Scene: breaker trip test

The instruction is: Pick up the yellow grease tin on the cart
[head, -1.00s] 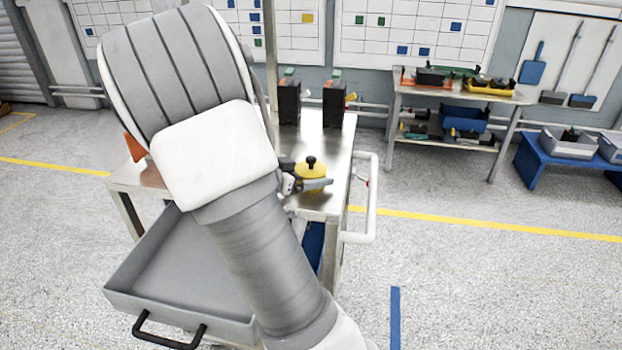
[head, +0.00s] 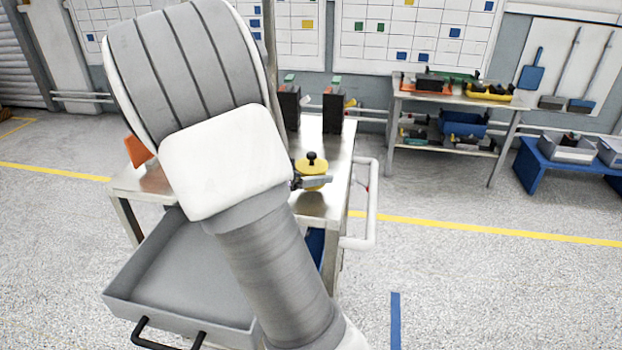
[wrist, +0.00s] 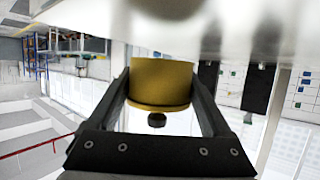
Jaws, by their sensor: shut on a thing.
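The yellow grease tin (head: 313,166), with a black knob on its lid, is over the right part of the metal cart top (head: 318,208). My gripper (head: 317,181) reaches it from the left, and a grey finger crosses the tin's front. In the wrist view the tin (wrist: 162,80) sits between my two dark fingers (wrist: 160,92), knob pointing down in that picture. The gripper is shut on the tin. A pale gap between the tin and its reflection suggests it is slightly above the cart top. My arm hides much of the cart's left side.
Two dark upright boxes (head: 333,108) stand at the cart's back. An orange item (head: 137,150) is at its left. A grey drawer or tray (head: 180,270) juts out in front, and a white handle rail (head: 372,205) is at the right.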

